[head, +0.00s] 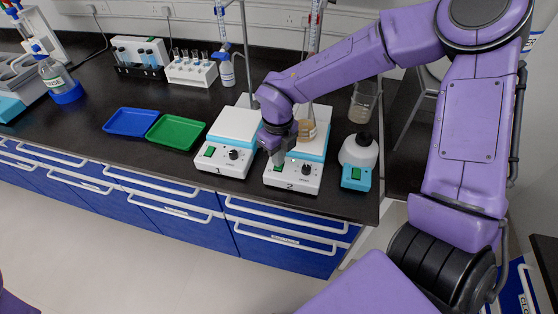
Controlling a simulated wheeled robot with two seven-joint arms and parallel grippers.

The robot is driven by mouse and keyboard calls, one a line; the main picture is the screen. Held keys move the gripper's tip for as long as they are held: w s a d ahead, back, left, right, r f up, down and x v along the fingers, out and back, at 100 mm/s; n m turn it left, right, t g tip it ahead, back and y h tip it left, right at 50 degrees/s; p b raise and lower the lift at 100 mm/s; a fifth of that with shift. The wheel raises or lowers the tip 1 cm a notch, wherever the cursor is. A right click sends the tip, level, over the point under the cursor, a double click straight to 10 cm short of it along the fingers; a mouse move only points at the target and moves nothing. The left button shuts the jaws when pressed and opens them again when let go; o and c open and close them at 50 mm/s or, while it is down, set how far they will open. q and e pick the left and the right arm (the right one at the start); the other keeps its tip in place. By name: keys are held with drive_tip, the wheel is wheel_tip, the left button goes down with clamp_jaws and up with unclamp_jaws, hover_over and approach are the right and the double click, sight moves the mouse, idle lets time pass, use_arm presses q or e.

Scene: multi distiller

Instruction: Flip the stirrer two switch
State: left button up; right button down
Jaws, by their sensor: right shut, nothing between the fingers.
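Stirrer two (310,181) is a white and blue unit with a "2" on its front, near the right end of the black bench. Its front panel has a green switch, mostly covered by my gripper, and a black knob (306,170). My right gripper (277,163) is shut and empty, pointing down at the switch area on the left of that panel. I cannot tell whether it touches the switch. A beaker with brown contents (307,130) stands on the stirrer's plate, partly behind my arm. My left gripper is out of view.
Stirrer one (228,139), with its green switch (209,152), stands close on the left. A small white and blue device (357,163) is close on the right. Blue (131,122) and green (176,132) trays lie further left. Metal stands rise behind the stirrers.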

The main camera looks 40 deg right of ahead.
drive_tip(key=shift+s+f+b, duration=0.1)
drive_tip(key=shift+f+b, duration=0.6)
drive_tip(key=shift+f, duration=0.25)
idle(1.0)
drive_tip(key=shift+r, duration=0.1)
wheel_tip(320, 180, up, 7)
drive_tip(key=p, duration=0.7)
